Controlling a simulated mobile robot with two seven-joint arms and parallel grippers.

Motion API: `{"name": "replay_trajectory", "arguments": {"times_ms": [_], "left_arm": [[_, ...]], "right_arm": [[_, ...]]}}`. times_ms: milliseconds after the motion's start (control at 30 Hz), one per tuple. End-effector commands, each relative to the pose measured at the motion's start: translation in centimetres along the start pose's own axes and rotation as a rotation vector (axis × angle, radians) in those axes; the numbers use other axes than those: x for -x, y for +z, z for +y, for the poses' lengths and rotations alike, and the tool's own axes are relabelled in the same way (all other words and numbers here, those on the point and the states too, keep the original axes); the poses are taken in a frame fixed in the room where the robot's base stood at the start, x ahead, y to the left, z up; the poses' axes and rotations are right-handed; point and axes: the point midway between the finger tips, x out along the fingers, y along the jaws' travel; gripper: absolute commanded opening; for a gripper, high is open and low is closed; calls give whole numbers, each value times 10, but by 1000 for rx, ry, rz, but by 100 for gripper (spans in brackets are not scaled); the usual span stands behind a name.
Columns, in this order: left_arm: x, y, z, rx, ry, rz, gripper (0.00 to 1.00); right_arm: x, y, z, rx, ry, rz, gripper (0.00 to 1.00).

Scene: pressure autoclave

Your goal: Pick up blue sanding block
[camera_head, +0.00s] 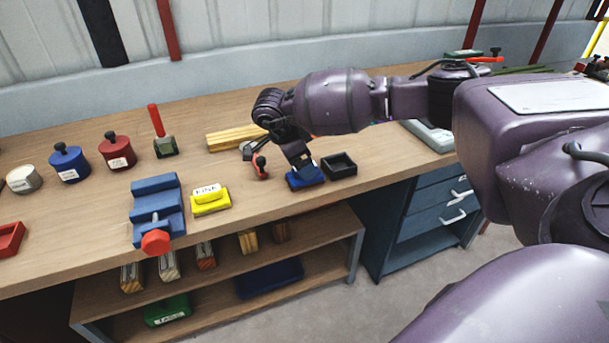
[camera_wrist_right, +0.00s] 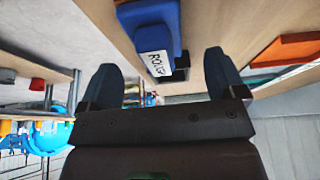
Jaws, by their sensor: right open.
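The blue sanding block (camera_head: 308,181) sits near the front edge of the workbench, just left of a small black tray. My right gripper (camera_head: 301,164) is right above and behind it, partly covering it. In the right wrist view the blue block (camera_wrist_right: 152,22) carries a white label reading "ROUG…" and lies ahead of the open fingers (camera_wrist_right: 162,66), nearer the upper middle. The fingers stand apart with nothing clearly held between them. Whether a finger touches the block cannot be told. My left gripper is not in view.
The black tray (camera_head: 339,166) is close on the right. A small red-handled tool (camera_head: 261,169) stands just left of the gripper. A yellow "FINE" block (camera_head: 211,203) and a blue vise (camera_head: 157,209) are farther left. Wooden strips (camera_head: 232,138) lie behind.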

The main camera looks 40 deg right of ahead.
Motion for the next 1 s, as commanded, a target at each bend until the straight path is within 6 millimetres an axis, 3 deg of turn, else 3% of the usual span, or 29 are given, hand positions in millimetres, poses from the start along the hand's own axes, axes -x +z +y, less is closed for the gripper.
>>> {"name": "replay_trajectory", "arguments": {"times_ms": [300,567,900,1000], "left_arm": [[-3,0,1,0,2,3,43],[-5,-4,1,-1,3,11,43],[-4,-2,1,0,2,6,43],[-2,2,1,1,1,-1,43]], "right_arm": [[-42,-1,3,0,4,1,89],[-43,-2,2,0,1,0,88],[-43,-2,2,0,1,0,36],[-43,-2,2,0,1,0,33]]}}
